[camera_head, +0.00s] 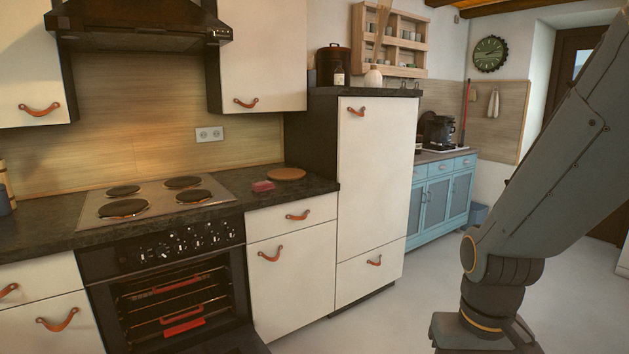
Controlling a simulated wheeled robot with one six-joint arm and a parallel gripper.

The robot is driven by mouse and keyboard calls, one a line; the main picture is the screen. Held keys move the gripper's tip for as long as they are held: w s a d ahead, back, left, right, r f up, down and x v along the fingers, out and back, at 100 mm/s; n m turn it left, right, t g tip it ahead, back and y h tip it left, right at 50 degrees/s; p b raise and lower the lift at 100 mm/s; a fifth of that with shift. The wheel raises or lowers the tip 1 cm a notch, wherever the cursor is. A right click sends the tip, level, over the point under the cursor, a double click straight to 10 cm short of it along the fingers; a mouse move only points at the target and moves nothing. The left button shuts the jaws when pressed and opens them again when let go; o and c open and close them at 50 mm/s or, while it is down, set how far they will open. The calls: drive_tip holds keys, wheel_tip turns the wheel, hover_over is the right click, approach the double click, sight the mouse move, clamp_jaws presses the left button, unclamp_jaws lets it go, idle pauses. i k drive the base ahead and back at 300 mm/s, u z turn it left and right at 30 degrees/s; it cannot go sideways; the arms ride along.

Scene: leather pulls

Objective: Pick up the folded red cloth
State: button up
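A small folded red cloth (263,186) lies flat on the dark countertop (318,185), right of the hob and just left of a round brown board. Another flat red item (184,326) shows low inside the open oven; I cannot tell what it is. My arm runs down the right side of the picture, well apart from the counter. My gripper's fingers do not show, so I cannot see whether it holds anything.
The hob (150,204) has several dark plates. The round brown board (286,174) lies beside the cloth. The oven door (226,342) is folded down below the counter. A tall white cabinet (376,180) stands to the right. The pale floor (400,318) is clear.

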sight(258, 187)
drive_tip(key=z, duration=0.35)
drive_tip(key=i, duration=2.05)
drive_tip(key=u, duration=1.2)
drive_tip(key=i, duration=0.85)
drive_tip(key=u, duration=0.8)
